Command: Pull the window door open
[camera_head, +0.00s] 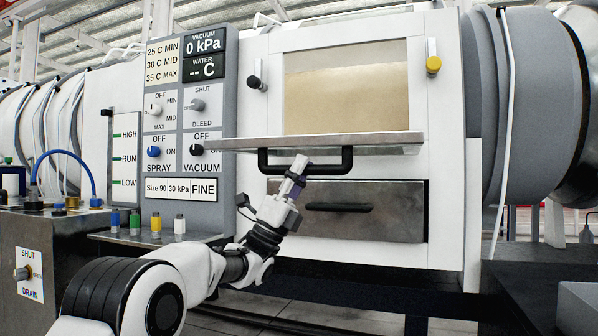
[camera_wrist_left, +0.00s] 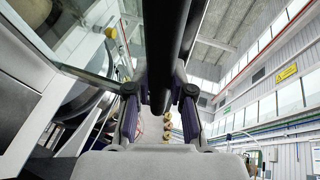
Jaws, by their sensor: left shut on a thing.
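The window door (camera_head: 385,141) is seen nearly edge-on in the head view, as a flat panel sticking out toward me below the beige window opening (camera_head: 345,90). It looks folded down about level. Its black bar handle (camera_head: 335,162) hangs under the panel. My left gripper (camera_head: 299,165) is at the left part of this handle, coming from below. In the left wrist view the dark handle bar (camera_wrist_left: 161,60) runs between the fingers of my left gripper (camera_wrist_left: 160,98), which is shut on it. My right gripper is in neither view.
A closed metal drawer (camera_head: 385,212) with a dark handle sits just below the door. A control panel (camera_head: 215,130) with knobs is on the left. Small coloured posts (camera_head: 155,223) stand on a ledge. A yellow knob (camera_head: 433,65) is right of the window.

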